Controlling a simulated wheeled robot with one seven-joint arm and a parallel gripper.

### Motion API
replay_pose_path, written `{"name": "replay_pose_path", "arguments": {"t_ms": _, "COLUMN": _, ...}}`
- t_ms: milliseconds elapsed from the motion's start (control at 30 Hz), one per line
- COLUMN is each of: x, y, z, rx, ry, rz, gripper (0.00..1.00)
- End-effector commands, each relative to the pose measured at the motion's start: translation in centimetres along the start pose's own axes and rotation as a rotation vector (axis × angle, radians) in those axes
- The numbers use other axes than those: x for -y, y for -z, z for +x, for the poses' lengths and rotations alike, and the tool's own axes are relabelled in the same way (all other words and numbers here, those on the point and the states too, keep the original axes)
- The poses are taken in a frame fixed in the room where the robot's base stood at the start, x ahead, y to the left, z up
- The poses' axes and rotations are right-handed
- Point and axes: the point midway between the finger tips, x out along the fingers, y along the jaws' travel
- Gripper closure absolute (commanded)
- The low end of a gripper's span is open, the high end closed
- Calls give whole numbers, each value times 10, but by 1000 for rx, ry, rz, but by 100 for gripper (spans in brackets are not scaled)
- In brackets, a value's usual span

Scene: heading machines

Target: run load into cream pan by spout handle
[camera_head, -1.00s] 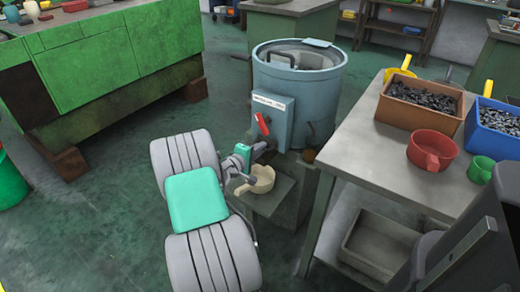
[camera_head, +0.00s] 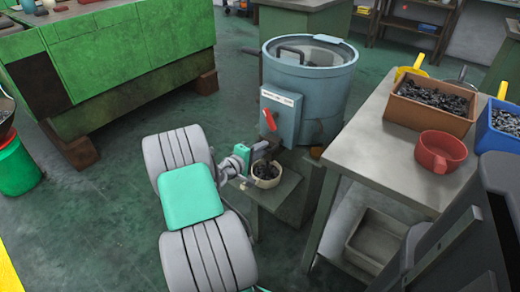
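The blue-grey drum machine (camera_head: 306,85) stands on a green stand, with a red lever (camera_head: 268,119) on its front box. Its dark spout (camera_head: 264,151) points down at the front. The cream pan (camera_head: 267,182) sits upright under the spout on a small ledge, with dark pieces inside. My gripper (camera_head: 246,163) is beside the spout, just left of and above the pan. The spout handle is hidden or too small to make out at my gripper. I cannot tell whether the fingers are closed on it.
A grey table (camera_head: 367,150) at right bears a brown bin (camera_head: 432,113) of dark pieces, a blue bin (camera_head: 497,135) and a red pan (camera_head: 440,153). A grey tray (camera_head: 375,242) sits below. A green cabinet (camera_head: 130,55) stands at left. Floor between is clear.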

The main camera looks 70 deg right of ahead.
Motion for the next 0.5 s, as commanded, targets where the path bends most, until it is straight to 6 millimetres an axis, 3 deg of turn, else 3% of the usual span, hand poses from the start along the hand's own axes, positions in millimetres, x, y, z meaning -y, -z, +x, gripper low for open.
{"name": "replay_pose_path", "arguments": {"t_ms": 267, "x": -1, "y": 2, "z": -8, "rx": -4, "ry": 1, "rz": -3, "gripper": 81}}
{"name": "replay_pose_path", "arguments": {"t_ms": 500, "x": -2, "y": 2, "z": -56, "rx": -6, "ry": 0, "rz": -4, "gripper": 81}}
